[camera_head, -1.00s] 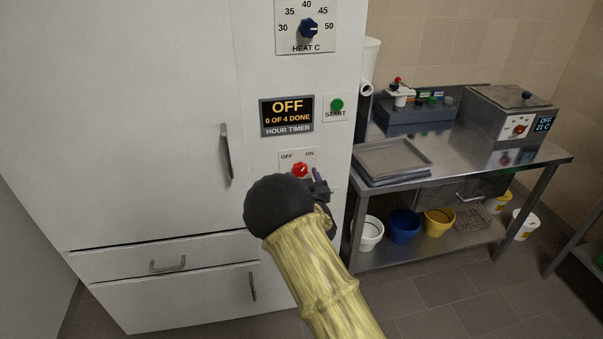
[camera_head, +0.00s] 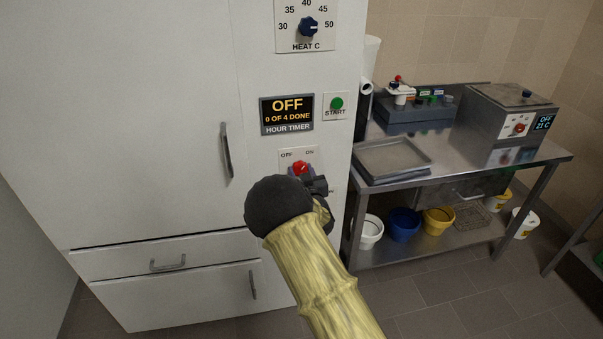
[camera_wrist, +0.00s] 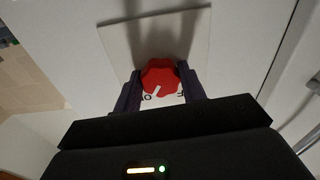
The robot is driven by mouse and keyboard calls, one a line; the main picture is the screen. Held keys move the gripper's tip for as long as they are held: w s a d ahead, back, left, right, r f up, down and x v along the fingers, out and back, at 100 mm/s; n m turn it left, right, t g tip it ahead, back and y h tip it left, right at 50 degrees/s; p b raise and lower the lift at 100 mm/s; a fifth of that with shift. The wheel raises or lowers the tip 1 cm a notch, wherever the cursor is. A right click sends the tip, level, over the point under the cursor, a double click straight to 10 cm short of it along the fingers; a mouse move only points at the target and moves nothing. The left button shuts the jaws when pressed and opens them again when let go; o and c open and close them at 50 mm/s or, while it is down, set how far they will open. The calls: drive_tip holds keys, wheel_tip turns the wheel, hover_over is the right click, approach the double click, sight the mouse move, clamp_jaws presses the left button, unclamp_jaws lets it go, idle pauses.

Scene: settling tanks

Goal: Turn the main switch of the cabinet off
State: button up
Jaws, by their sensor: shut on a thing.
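The main switch is a red knob (camera_head: 300,168) on a pale plate (camera_head: 285,166) marked OFF on the left and ON on the right, on the front of the white cabinet (camera_head: 160,120). In the wrist view the red knob (camera_wrist: 160,77) sits between the two dark fingers of my gripper (camera_wrist: 160,92), which is shut on it. A white pointer line shows on the knob; the fingers and knob partly cover the lettering. In the head view my gripper (camera_head: 305,180) is at the knob, partly hidden by my arm. The display (camera_head: 287,115) reads OFF, 0 OF 4 DONE.
A door handle (camera_head: 227,150) sticks out to the left. A steel table (camera_head: 480,165) with trays and a bath stands to the right.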

drive_tip(key=shift+n, duration=0.3)
drive_tip(key=n+b, duration=0.3)
drive_tip(key=n, duration=0.1)
drive_tip(key=shift+d+f, duration=0.1)
drive_tip(key=n+b, duration=0.1)
drive_tip(key=n, duration=0.1)
drive_tip(key=shift+n+b, duration=0.4)
drive_tip(key=n+b, duration=0.1)
drive_tip(key=n, duration=0.2)
drive_tip(key=shift+n+b, duration=0.3)
drive_tip(key=shift+b, duration=0.1)
drive_tip(key=shift+n+b, duration=0.6)
drive_tip(key=shift+n, duration=0.9)
drive_tip(key=o, duration=1)
drive_tip(key=shift+r, duration=0.2)
